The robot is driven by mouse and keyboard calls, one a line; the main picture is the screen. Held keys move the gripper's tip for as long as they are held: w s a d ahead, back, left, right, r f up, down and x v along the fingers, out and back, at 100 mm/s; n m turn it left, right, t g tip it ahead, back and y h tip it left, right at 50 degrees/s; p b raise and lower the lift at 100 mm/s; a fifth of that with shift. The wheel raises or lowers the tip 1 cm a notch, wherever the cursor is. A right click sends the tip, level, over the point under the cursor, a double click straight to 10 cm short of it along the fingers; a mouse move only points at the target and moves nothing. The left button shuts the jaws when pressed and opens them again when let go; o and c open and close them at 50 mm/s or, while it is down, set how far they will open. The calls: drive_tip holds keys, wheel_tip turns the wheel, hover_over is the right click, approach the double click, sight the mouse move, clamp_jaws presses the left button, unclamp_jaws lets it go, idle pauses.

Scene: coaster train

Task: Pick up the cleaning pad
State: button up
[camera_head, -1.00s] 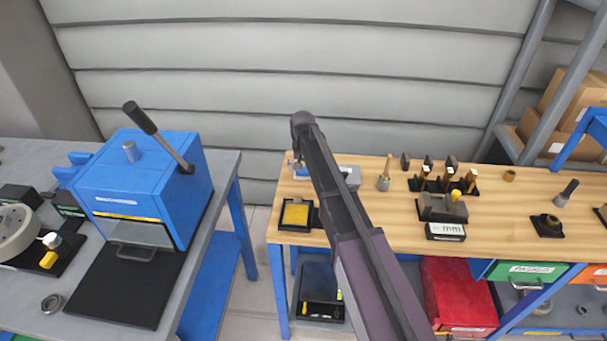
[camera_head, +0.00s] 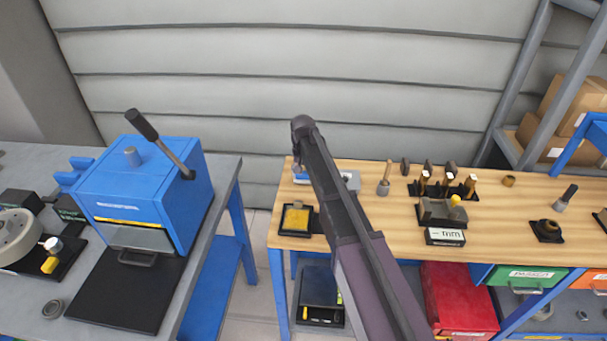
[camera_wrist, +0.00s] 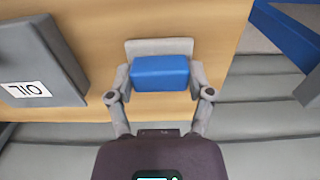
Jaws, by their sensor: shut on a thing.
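The cleaning pad, a blue block (camera_wrist: 160,78) with a light grey part (camera_wrist: 158,47) along one side, sits between the fingers of my gripper (camera_wrist: 161,72) in the wrist view. The fingers are shut on its two short ends. Wooden tabletop shows around it; I cannot tell whether the pad touches the wood or is just above it. In the head view a bit of blue (camera_head: 301,178) shows at the back left corner of the wooden bench, below my wrist. My arm hides most of that spot.
A grey box marked OIL (camera_wrist: 40,65) stands close beside the pad. A black tray with a yellow insert (camera_head: 296,218) lies nearer on the wooden bench (camera_head: 395,222). Tools and holders stand to the right. A blue press (camera_head: 145,190) is on the left bench, across a gap.

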drive_tip(key=shift+r+p, duration=4.45)
drive_tip(key=shift+r, duration=0.15)
drive_tip(key=o, duration=0.4)
drive_tip(key=shift+c, duration=1.4)
